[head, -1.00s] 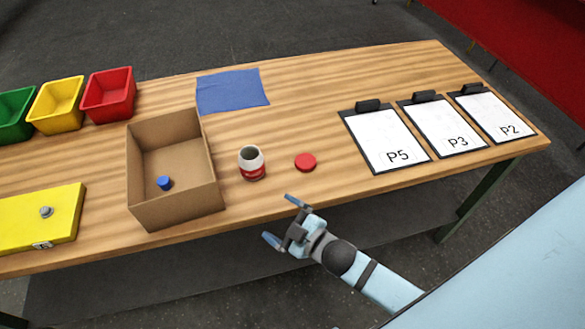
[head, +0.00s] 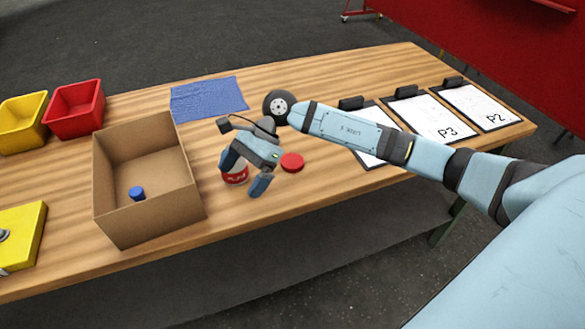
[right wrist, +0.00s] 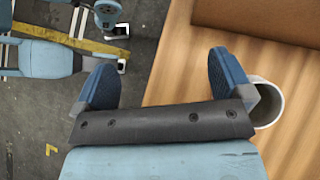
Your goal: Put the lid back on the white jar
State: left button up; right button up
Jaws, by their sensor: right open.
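The white jar (head: 235,177), with a red label, stands on the table right of the cardboard box. My right gripper hides most of it in the head view. The red lid (head: 292,162) lies flat on the table just right of the jar, apart from it. My right gripper (head: 245,172) is open, over the jar area. In the right wrist view the jar's open rim (right wrist: 267,105) shows beside the right-hand finger, partly hidden by it, and nothing is between the fingers (right wrist: 165,78). The lid does not show there. My left gripper is out of view.
An open cardboard box (head: 150,220) with a blue cap (head: 137,193) inside stands left of the jar. A blue cloth (head: 208,98) lies behind. Clipboards (head: 440,118) lie at right, one partly behind my arm. Red (head: 75,120) and yellow bins stand far left.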

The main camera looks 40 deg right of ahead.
jog(key=w+d+n+t+h+b, duration=0.15)
jog(key=w+d+h, duration=0.3)
jog(key=d, duration=0.45)
notch_tip(320, 180, up, 4)
jog(key=n+h+b, duration=0.1)
jog(key=n+h, duration=0.1)
jog(key=h, duration=0.3)
send_over(292, 162)
jog(key=shift+d+f+m, duration=0.1)
jog(key=shift+m, duration=0.15)
notch_tip(292, 162, down, 8)
jog(key=shift+f, duration=0.3)
jog(key=shift+f, duration=0.1)
notch_tip(292, 162, down, 5)
jog(key=shift+w+f, duration=0.1)
